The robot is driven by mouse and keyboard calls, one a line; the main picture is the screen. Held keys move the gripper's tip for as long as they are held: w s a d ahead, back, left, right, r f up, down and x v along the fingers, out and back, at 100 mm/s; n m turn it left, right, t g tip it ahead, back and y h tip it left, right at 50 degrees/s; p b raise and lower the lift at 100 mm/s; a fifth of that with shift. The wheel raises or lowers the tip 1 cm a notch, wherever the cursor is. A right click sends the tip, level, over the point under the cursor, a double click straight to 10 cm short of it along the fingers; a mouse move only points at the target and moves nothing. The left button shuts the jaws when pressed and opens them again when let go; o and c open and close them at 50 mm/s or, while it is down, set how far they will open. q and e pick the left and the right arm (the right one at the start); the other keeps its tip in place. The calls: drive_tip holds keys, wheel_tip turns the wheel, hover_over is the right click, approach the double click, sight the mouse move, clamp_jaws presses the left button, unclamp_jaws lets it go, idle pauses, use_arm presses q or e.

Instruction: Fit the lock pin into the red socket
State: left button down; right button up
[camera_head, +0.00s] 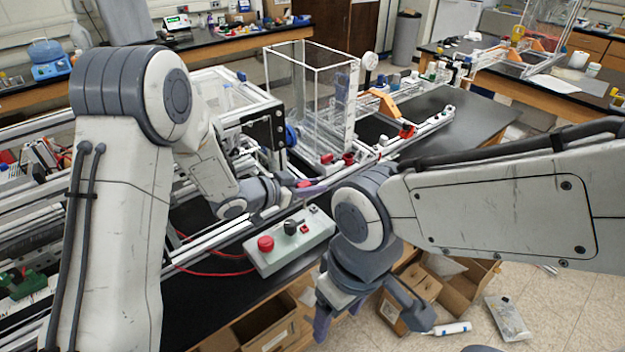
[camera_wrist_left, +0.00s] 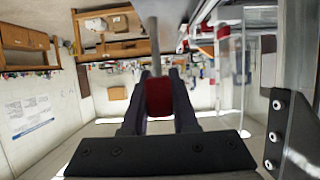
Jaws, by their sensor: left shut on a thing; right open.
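My left gripper (camera_head: 308,187) reaches in from the left, above the frame and behind the control box. In the left wrist view my left gripper (camera_wrist_left: 158,90) is shut on a red block (camera_wrist_left: 159,98), which appears to be the lock pin's grip. A grey shaft (camera_wrist_left: 151,38) shows beyond it. Small red parts (camera_head: 327,158) (camera_head: 348,158) sit on the frame at the foot of the clear box; I cannot tell which is the red socket. My right gripper (camera_head: 371,318) is open and empty, lower and nearer, above the floor.
A grey control box (camera_head: 288,257) with a red button and black knob lies below my left gripper. A clear-walled box (camera_head: 312,100) stands behind it. Aluminium rails (camera_head: 425,127) run to the right. Cardboard boxes (camera_head: 452,290) stand on the floor near my right gripper.

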use_arm(q)
drive_tip(key=shift+a, duration=0.15)
wheel_tip(320, 180, down, 5)
drive_tip(key=b, duration=0.4)
drive_tip(key=shift+f, duration=0.45)
idle(1.5)
drive_tip(key=shift+f+b, duration=1.1)
drive_tip(key=shift+f, duration=0.1)
drive_tip(key=c, duration=0.6)
unclamp_jaws()
drive_tip(key=shift+s+a, duration=0.1)
